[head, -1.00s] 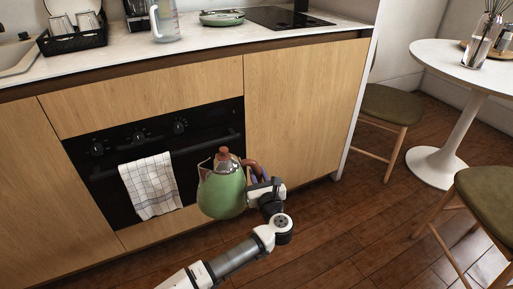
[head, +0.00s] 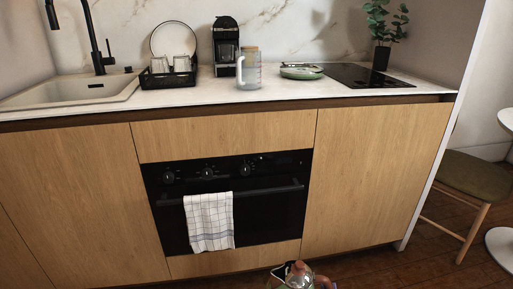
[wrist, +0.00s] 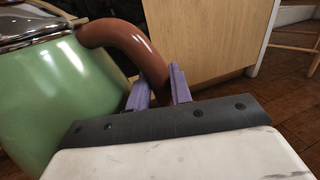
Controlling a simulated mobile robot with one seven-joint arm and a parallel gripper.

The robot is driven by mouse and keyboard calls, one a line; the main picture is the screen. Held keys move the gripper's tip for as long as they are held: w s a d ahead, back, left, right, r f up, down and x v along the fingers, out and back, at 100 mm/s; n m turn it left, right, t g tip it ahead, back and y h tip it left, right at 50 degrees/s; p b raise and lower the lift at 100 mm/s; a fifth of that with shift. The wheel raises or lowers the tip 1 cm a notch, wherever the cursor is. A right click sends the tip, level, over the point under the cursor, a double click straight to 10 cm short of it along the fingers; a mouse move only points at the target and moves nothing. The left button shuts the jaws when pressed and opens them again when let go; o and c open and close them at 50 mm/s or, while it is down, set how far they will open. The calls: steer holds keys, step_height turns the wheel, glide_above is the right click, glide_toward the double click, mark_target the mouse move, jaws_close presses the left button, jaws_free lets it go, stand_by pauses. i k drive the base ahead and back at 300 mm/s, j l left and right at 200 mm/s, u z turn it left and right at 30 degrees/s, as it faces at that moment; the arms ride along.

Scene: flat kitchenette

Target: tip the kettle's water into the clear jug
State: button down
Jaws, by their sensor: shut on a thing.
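The green kettle with a brown handle fills the left of the wrist view (wrist: 65,95). Only its metal lid and top (head: 297,278) show at the bottom edge of the head view. The kettle is low in front of the oven, well below and apart from the jug. The water in the kettle is hidden.
The white counter (head: 205,97) holds a black dish rack (head: 168,79), a coffee machine (head: 226,47) behind the jug, a green dish (head: 301,71) to its right and a black hob (head: 368,77). A towel (head: 209,222) hangs on the oven. A chair (head: 465,180) stands at right.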

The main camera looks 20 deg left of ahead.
mark_target(248, 62)
steer(key=l+u, duration=0.5)
steer(key=k+l+u, duration=0.1)
steer(key=l+u, duration=0.35)
steer(key=l, duration=0.25)
